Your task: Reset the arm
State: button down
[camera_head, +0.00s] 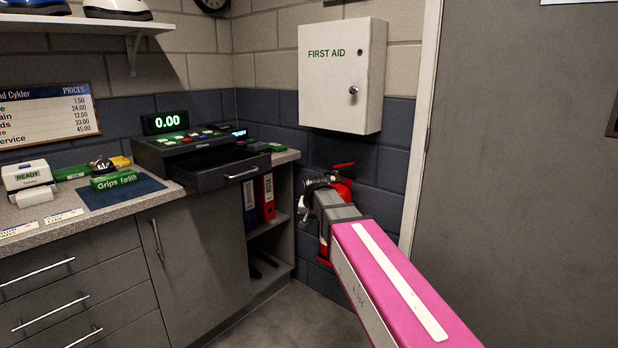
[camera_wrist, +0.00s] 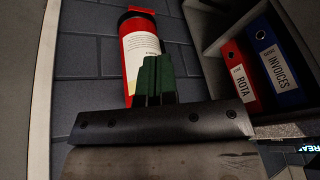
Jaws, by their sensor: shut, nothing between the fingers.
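My arm reaches from the lower right of the head view towards the corner by the counter. Its dark end, my gripper (camera_head: 316,184), is in front of the wall below the first aid cabinet. In the wrist view the green fingers of my gripper (camera_wrist: 155,68) are together with nothing between them. They overlap the red fire extinguisher (camera_wrist: 139,40) in the picture; I cannot tell how far apart they are. The extinguisher (camera_head: 343,188) is partly hidden behind my arm in the head view.
A cash register (camera_head: 185,150) with its drawer (camera_head: 225,170) open stands on the counter (camera_head: 115,208). Below its right end, a shelf holds a red binder (camera_head: 267,196) and a blue binder (camera_head: 249,204). A first aid cabinet (camera_head: 340,85) hangs above. A grey door (camera_head: 530,150) is at right.

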jog(key=s+d+f+n+g, duration=0.1)
jog(key=s+d+f+g, duration=0.3)
jog(key=s+d+f, duration=1.4)
notch_tip(320, 180, down, 3)
jog(key=shift+s+r+n+h, duration=0.1)
jog(key=shift+s+n+h, duration=0.3)
jog(key=shift+s, duration=0.75)
jog(key=shift+d, duration=0.1)
